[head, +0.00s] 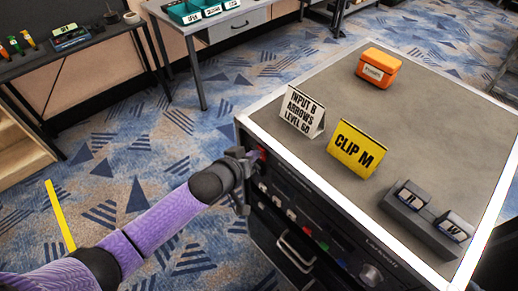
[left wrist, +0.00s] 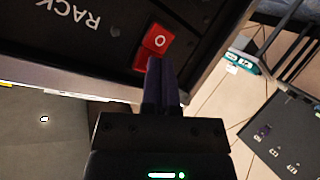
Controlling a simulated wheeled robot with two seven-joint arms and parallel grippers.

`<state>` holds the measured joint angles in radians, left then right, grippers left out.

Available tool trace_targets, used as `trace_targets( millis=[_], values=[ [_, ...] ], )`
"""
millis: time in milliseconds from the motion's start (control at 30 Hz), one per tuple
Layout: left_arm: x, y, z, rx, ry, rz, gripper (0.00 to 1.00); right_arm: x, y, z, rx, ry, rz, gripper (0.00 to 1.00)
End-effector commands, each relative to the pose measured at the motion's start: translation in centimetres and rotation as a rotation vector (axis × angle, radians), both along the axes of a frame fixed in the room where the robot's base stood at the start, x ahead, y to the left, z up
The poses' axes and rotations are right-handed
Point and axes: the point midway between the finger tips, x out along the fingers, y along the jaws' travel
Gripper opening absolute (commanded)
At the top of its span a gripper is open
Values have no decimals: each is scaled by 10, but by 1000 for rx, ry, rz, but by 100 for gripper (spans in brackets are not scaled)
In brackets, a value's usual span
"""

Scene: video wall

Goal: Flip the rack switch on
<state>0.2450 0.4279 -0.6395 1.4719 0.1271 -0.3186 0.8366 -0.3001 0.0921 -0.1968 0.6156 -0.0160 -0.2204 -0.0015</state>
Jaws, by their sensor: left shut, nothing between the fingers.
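The rack switch is a red rocker on the dark front panel of the rack, at its left end (head: 262,155). In the left wrist view the red rack switch (left wrist: 157,39) shows an "O" on one half, beside the word "RACK". Its other half is partly hidden by my fingers. My left gripper (head: 250,168) is at the panel by the switch, shut and empty. In the left wrist view the shut fingertips (left wrist: 159,64) overlap the switch's edge; I cannot tell if they touch it. My right gripper is not in view.
On the rack top stand a white sign (head: 302,111), a yellow "CLIP M" sign (head: 356,149), an orange box (head: 378,69) and a grey holder with two labelled blocks (head: 432,222). A drawer handle (head: 295,254) sits below the panel. Carpet is open to the left.

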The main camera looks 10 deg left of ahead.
Motion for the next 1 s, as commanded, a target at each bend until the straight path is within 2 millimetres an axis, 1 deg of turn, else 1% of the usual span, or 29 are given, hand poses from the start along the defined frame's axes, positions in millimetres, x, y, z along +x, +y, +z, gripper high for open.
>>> trace_targets(
  millis=[467, 800, 1000],
  values=[
    [1, -1, 1, 0, 0, 0, 0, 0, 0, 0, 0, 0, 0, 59],
    [-10, 8, -3, 2, 1, 0, 0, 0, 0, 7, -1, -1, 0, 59],
    [-11, 9, -4, 1, 0, 0, 0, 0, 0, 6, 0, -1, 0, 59]
  ],
)
